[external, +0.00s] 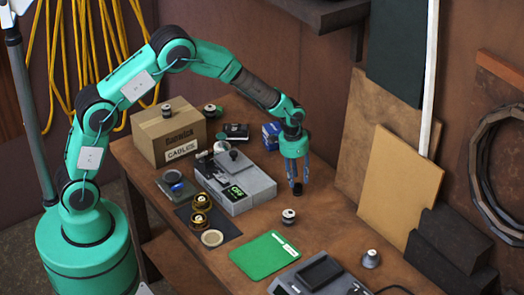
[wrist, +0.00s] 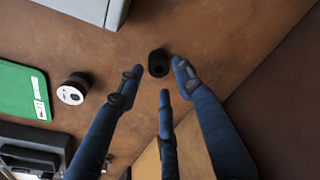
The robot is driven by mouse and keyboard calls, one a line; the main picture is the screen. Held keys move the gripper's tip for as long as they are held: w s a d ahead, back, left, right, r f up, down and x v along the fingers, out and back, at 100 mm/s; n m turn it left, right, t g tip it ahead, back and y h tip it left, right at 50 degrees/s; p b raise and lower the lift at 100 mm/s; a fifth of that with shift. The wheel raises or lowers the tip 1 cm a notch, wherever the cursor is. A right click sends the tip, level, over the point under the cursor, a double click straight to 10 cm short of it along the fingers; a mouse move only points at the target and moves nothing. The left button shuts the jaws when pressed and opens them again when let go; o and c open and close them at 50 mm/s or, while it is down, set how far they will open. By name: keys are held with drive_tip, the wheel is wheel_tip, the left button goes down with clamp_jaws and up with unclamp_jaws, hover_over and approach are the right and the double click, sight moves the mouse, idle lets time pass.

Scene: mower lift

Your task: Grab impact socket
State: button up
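A small black cylinder, which looks like the impact socket (wrist: 158,62), stands on the brown bench top in the wrist view. The tips of my gripper (wrist: 158,82) are spread around the near side of it, with a gap between them. The socket shows just beyond the tips, and I cannot tell whether any finger touches it. In the external view my gripper (external: 297,178) points straight down close to the bench, right of the grey box. A dark shape, likely the socket (external: 297,189), is at its fingertips, partly hidden by them.
A black-and-white round part (external: 288,216) stands nearby, also in the wrist view (wrist: 73,89). A green mat (external: 264,256), a grey box (external: 238,190), a blue carton (external: 271,136) and a metal cone (external: 371,259) are on the bench. Boards (external: 399,188) lean at the right.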

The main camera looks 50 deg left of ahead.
sight(298, 185)
drive_tip(key=shift+f, duration=0.1)
drive_tip(key=shift+w+d+f+b, duration=0.1)
drive_tip(key=shift+w+f+b, duration=0.1)
drive_tip(key=shift+f, duration=1.1)
drive_tip(key=shift+w+f+b, duration=0.1)
drive_tip(key=shift+f+b, duration=0.1)
drive_tip(key=shift+f, duration=1.05)
drive_tip(key=shift+s, duration=0.1)
clamp_jaws()
